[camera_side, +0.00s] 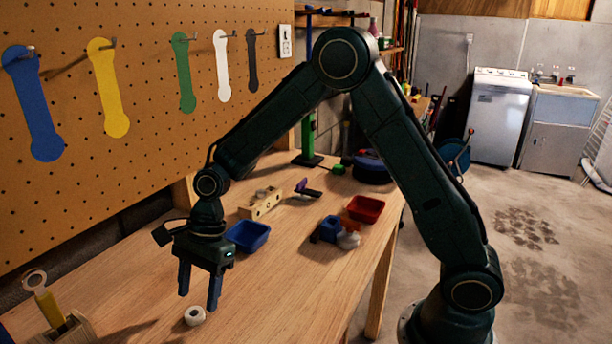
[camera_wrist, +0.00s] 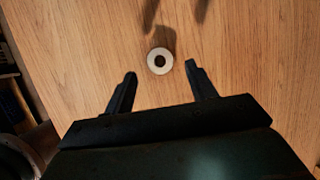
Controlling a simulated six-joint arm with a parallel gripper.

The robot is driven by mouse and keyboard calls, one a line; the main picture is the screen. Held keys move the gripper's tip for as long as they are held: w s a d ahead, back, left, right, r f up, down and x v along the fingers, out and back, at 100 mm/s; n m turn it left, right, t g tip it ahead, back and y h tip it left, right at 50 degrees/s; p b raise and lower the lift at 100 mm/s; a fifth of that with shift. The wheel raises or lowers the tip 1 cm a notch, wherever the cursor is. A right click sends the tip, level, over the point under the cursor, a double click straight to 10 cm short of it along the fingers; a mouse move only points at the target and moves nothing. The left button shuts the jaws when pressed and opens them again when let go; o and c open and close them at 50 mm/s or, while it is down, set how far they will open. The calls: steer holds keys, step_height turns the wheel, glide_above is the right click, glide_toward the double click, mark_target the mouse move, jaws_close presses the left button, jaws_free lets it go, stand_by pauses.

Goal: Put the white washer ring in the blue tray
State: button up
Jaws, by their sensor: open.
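The white washer ring (camera_side: 195,316) lies flat on the wooden bench near its front edge. In the wrist view the ring (camera_wrist: 160,61) lies just beyond the fingertips, roughly centred between them. My gripper (camera_side: 198,300) is open and empty, pointing down above the bench close to the ring. Its two fingers also show in the wrist view (camera_wrist: 160,70), apart with nothing between them. The blue tray (camera_side: 248,236) sits on the bench behind and to the right of my gripper. Its visible inside looks empty.
A red tray (camera_side: 366,208), a blue block (camera_side: 330,228) and a white-grey piece (camera_side: 348,240) stand right of the blue tray. A wooden block with holes (camera_side: 260,203) is behind it. A yellow-handled tool (camera_side: 46,305) stands front left. A pegboard (camera_side: 120,160) borders the bench.

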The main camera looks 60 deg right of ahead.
mark_target(199, 309)
steer(key=shift+x, duration=1.4)
steer(key=c, duration=1.1)
steer(key=shift+r, duration=0.1)
step_height(199, 309, up, 20)
steer(key=shift+f, duration=0.1)
